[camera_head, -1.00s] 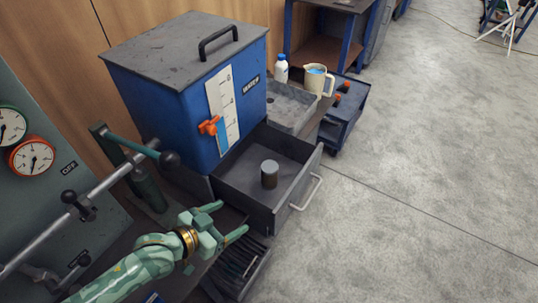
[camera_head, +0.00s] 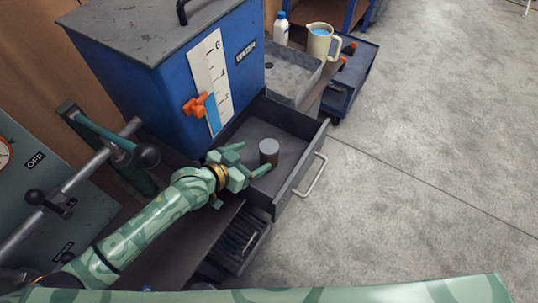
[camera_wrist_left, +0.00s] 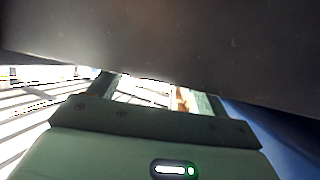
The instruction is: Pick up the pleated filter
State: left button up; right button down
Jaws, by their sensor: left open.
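In the left wrist view the fingers (camera_wrist_left: 160,92) are spread, a dark surface fills the top, and I cannot make out the filter. My right gripper is not in view.
The blue water tank (camera_head: 170,75) with an orange valve stands behind the drawer. A grey tray (camera_head: 291,75), a white bottle (camera_head: 281,28) and a jug (camera_head: 320,42) are farther back. Lever bars (camera_head: 95,170) lie left. The floor right is clear.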

aim_at(268, 147)
pick_arm(q)
jog(key=b+x, duration=0.1)
jog(key=x, duration=0.2)
jog(key=b+x, duration=0.2)
jog(key=x, duration=0.1)
jog(key=shift+w+a+f, duration=0.15)
jog(key=shift+w+f, duration=0.1)
jog(key=shift+w, duration=0.25)
jog(key=shift+r, duration=0.15)
jog(key=c, duration=1.3)
jog(key=shift+c, duration=0.6)
